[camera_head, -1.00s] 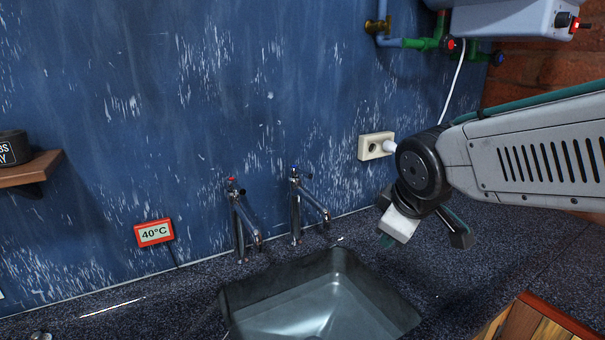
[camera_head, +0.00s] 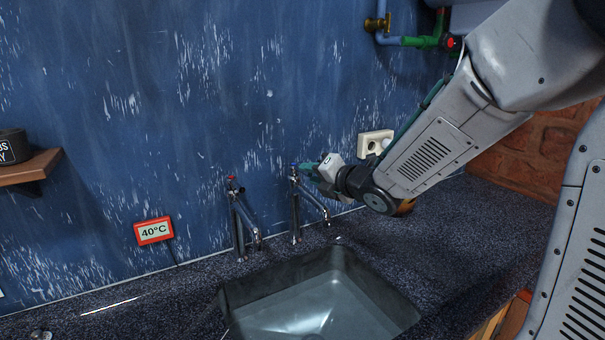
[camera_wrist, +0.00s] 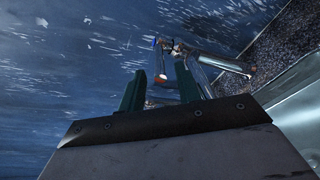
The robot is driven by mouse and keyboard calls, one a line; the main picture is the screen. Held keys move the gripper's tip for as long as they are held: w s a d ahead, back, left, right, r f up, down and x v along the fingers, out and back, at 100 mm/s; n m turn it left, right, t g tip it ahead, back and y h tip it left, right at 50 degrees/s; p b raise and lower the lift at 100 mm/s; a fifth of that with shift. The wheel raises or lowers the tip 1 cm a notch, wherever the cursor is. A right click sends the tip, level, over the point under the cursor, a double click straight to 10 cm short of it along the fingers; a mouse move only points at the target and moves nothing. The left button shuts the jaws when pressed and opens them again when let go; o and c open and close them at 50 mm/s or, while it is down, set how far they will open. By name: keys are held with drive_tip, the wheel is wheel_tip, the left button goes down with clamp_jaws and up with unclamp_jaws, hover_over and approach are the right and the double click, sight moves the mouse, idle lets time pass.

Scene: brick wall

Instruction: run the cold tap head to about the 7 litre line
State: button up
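The cold tap (camera_head: 312,200), chrome with a blue mark on its head, stands at the back of the sink (camera_head: 385,294). My gripper (camera_head: 308,171) is just right of the cold tap head at about its height. In the wrist view, its two green fingers (camera_wrist: 158,82) are apart. The cold tap head (camera_wrist: 165,43) shows just beyond the fingertips, roughly between them; I cannot tell whether they touch. The red-marked tap (camera_head: 241,215) stands to the left. No stream from either spout is discernible. No litre line is readable.
A red-framed display (camera_head: 154,231) reads 40°C on the wall. A white socket (camera_head: 375,143) is behind my arm. Pipes with valves (camera_head: 425,40) are at upper right. A wooden shelf (camera_head: 30,168) is at left. The speckled counter (camera_head: 130,310) left of the sink is mostly clear.

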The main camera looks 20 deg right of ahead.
drive_tip(key=shift+x, duration=2.25)
